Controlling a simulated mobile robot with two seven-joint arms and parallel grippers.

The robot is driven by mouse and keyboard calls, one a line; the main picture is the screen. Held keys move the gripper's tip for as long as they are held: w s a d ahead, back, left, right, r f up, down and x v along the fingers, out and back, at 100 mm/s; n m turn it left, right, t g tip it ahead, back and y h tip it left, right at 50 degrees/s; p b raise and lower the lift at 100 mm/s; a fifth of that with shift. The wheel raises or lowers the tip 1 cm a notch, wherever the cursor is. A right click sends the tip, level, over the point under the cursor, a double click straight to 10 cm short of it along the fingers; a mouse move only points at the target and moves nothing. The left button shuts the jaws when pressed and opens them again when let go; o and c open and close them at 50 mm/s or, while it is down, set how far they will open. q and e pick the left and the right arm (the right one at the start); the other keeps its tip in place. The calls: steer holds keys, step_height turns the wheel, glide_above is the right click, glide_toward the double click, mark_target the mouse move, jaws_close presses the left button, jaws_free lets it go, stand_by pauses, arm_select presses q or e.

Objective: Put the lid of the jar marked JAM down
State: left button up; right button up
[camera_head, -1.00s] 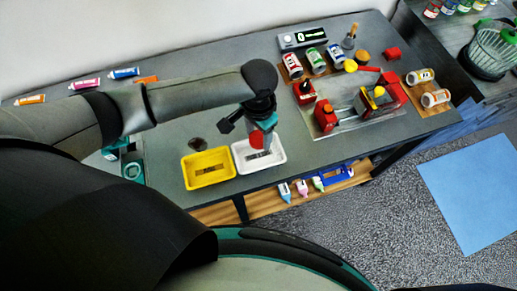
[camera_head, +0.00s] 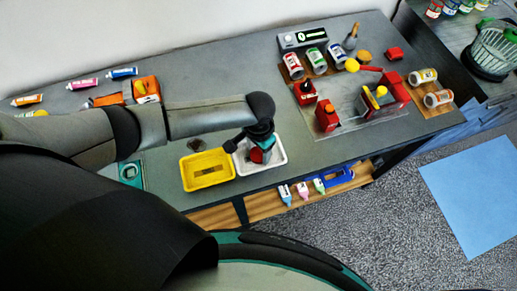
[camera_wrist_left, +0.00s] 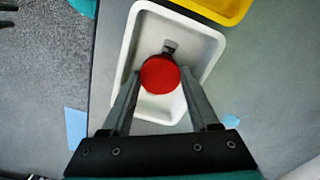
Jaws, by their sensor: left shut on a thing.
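My left gripper (camera_head: 258,148) is shut on a red round lid (camera_head: 256,156), held over the white tray (camera_head: 281,161). In the left wrist view the lid (camera_wrist_left: 160,74) sits between the two fingertips (camera_wrist_left: 159,80), above the inside of the white tray (camera_wrist_left: 212,48). A small dark mark shows on the tray floor beside the lid. I cannot tell whether the lid touches the tray floor. I cannot make out a label reading JAM on any jar. My right gripper is not in view.
A yellow tray (camera_head: 187,183) stands directly left of the white one. Several labelled jars (camera_head: 293,66) stand at the back, near a red machine (camera_head: 380,101). Tubes (camera_head: 83,84) and orange boxes lie at the back left. The table (camera_head: 220,75) is clear in the back middle.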

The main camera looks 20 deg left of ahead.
mark_target(258, 154)
arm_select(q)
steer(key=shift+f, duration=0.15)
steer(key=o, duration=1)
step_height(258, 154, up, 12)
steer(key=p, duration=0.2)
steer(key=shift+r, duration=0.2)
